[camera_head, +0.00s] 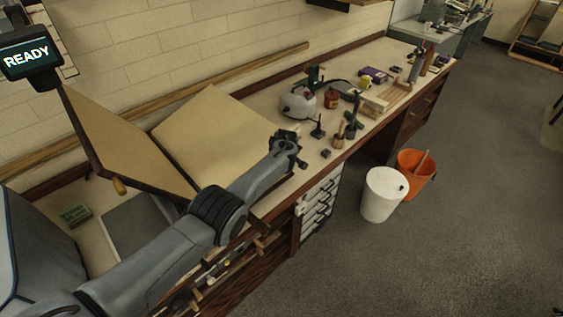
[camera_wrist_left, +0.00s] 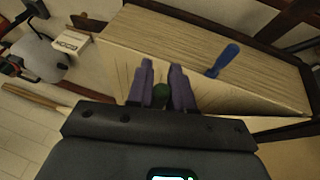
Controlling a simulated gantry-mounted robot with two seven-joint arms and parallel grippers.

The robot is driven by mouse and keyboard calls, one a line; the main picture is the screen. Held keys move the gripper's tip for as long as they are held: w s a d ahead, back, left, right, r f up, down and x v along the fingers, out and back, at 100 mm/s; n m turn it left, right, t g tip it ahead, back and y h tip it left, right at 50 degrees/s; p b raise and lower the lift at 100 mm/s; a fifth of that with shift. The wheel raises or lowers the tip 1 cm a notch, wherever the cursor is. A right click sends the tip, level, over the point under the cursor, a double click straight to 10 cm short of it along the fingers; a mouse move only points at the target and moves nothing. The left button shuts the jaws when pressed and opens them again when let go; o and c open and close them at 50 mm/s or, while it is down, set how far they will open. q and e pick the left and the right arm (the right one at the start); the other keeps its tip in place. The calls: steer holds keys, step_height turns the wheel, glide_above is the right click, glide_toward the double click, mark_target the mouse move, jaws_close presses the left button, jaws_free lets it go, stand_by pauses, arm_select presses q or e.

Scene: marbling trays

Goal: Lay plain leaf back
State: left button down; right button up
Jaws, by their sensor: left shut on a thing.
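Two pale board leaves show in the head view. The left leaf (camera_head: 128,148) stands tilted up, with a wooden peg handle (camera_head: 118,186) at its lower edge. The right leaf (camera_head: 218,132) slopes beside it. Which is the plain leaf I cannot tell. My left gripper (camera_head: 290,147) is at the right leaf's right edge. In the left wrist view its purple fingers (camera_wrist_left: 161,88) are shut on a green handle (camera_wrist_left: 160,96) in front of a wood-grained board (camera_wrist_left: 190,45). What the handle joins is hidden. A blue handle (camera_wrist_left: 223,60) stands apart from the fingers. My right gripper is out of view.
A grey slab (camera_head: 135,228) and a small green box (camera_head: 75,214) lie below the left leaf. A white bin (camera_head: 383,194) and orange bucket (camera_head: 418,176) are on the floor.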

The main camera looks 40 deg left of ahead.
arm_select(q)
steer(key=shift+a+f+b, duration=0.15)
steer(key=shift+f+b, duration=1.45)
steer(key=shift+f, duration=0.45)
steer(key=c, duration=1.2)
jaws_free()
steer(key=shift+s, duration=0.15)
steer(key=shift+c, duration=0.2)
steer(key=shift+o, duration=0.7)
steer(key=shift+s+f, duration=0.1)
steer(key=shift+s, duration=0.1)
steer(key=shift+w, duration=0.15)
steer(key=shift+r, duration=0.25)
